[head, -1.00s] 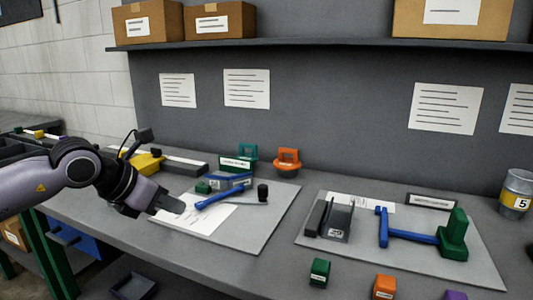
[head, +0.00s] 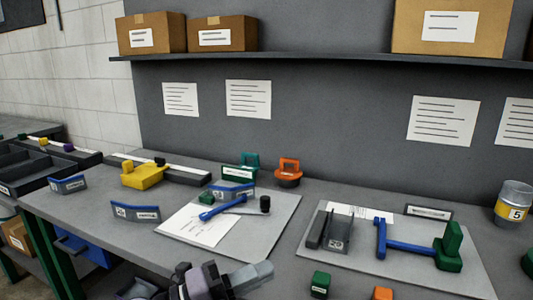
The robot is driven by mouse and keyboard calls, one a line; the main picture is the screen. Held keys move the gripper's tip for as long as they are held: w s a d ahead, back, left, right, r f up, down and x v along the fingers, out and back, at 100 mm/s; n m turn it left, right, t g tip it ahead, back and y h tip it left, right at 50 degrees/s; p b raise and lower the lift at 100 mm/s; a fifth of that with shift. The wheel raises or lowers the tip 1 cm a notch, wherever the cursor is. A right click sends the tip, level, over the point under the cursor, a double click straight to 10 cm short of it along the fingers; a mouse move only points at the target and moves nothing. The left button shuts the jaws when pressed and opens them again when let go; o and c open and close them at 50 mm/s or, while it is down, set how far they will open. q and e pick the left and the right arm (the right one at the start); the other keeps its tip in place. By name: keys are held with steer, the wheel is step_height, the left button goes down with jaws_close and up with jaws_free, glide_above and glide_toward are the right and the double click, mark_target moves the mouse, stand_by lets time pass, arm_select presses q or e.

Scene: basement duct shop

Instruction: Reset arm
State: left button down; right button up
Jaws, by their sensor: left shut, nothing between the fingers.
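My left gripper (head: 258,274) is low in the middle of the head view, in front of the bench's near edge. Its fingers are together with nothing between them, and it is apart from every object. Most of its arm is cut off by the bottom of the picture. My right gripper is not in view.
The bench holds a left grey board (head: 255,238) with a blue-handled tool (head: 222,208) and a right grey board (head: 425,272) with a blue-and-green piece (head: 410,247). Small green (head: 320,284) and orange (head: 382,293) blocks sit near the front. A yellow block (head: 144,175) stands at left.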

arm_select(q)
steer(key=s+a+f+n+t+y+p, duration=0.35)
steer(key=a+f+n+t+y, duration=0.7)
steer(key=n, duration=1.15)
steer(key=s+a+f+n+g+y, duration=0.2)
steer(key=s+a+f+n+g, duration=0.1)
steer(key=s+f, duration=0.4)
steer(key=s+a+f+n+g+y+p, duration=0.1)
steer(key=s+a+f+n+g+y, duration=0.2)
steer(key=f, duration=0.5)
steer(key=s+a+n+g, duration=0.1)
steer(key=s+a+g, duration=0.1)
steer(key=s, duration=0.1)
steer(key=shift+s+f+n+y, duration=0.3)
steer(key=shift+s+f+y, duration=0.05)
steer(key=shift+s, duration=0.05)
steer(key=shift+a, duration=0.1)
